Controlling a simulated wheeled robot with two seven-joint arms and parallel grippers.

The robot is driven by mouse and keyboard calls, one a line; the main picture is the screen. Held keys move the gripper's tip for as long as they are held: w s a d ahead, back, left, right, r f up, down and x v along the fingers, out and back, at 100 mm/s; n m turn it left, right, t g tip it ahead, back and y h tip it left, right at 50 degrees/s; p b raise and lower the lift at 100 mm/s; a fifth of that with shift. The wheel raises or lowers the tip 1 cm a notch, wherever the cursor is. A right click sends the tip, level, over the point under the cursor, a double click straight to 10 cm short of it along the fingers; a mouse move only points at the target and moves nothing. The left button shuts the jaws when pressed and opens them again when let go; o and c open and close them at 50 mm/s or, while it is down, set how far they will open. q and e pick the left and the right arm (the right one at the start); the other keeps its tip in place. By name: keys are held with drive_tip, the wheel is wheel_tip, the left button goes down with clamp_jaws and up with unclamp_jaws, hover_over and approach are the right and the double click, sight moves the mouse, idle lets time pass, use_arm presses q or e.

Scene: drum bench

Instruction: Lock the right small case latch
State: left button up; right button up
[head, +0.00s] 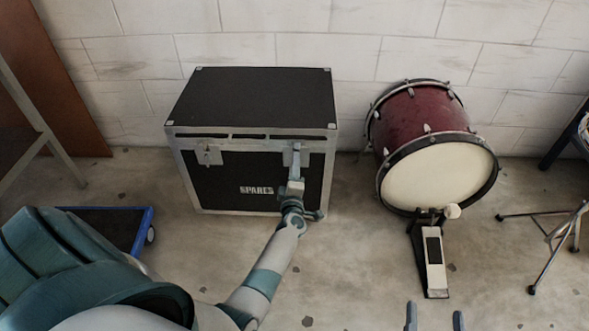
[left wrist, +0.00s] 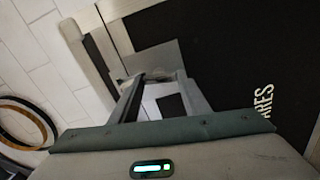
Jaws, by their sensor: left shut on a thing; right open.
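The black case (head: 250,95) with silver edges and the word SPARES stands on the floor against the wall, its lid down. The left latch (head: 208,155) shows on its front. My left gripper (head: 296,160) is at the right latch on the upper right front of the case and is shut on it, covering most of it. In the left wrist view the fingers (left wrist: 158,92) reach to the latch area by the silver edge; whether the latch is fastened cannot be told. My right gripper (head: 435,318) is open and empty at the bottom edge of the head view.
A red bass drum (head: 425,120) with a pedal (head: 434,262) stands right of the case. A metal stand (head: 560,235) is at the far right. A blue-edged dolly (head: 118,228) lies left. Floor in front of the case is mostly clear.

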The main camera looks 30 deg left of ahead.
use_arm(q)
drive_tip(key=shift+f+n+b, duration=0.15)
drive_tip(key=shift+n+b, duration=0.15)
drive_tip(key=shift+n, duration=0.9)
use_arm(e)
drive_tip(key=shift+s+a+r+t+y, duration=0.15)
drive_tip(key=shift+r+t, duration=0.15)
drive_tip(key=shift+r, duration=0.2)
drive_tip(key=shift+r+t+y, duration=0.1)
drive_tip(key=shift+r+t, duration=0.2)
drive_tip(key=shift+r, duration=0.2)
drive_tip(key=shift+s+a+r+t+y, duration=0.15)
drive_tip(key=shift+r+t, duration=0.15)
drive_tip(key=shift+r, duration=0.2)
drive_tip(key=shift+d, duration=0.1)
use_arm(q)
drive_tip(key=o, duration=1)
drive_tip(key=shift+o, duration=0.2)
drive_tip(key=shift+s, duration=0.1)
drive_tip(key=p+v, duration=0.2)
drive_tip(key=v, duration=1.5)
drive_tip(key=shift+d, duration=0.2)
use_arm(e)
wheel_tip(320, 180, down, 8)
drive_tip(key=d+g+h, duration=0.1)
drive_tip(key=g, duration=0.3)
drive_tip(key=shift+w+d+r+g+h, duration=0.15)
drive_tip(key=shift+d+g+h, duration=0.1)
drive_tip(key=shift+g+h, duration=0.05)
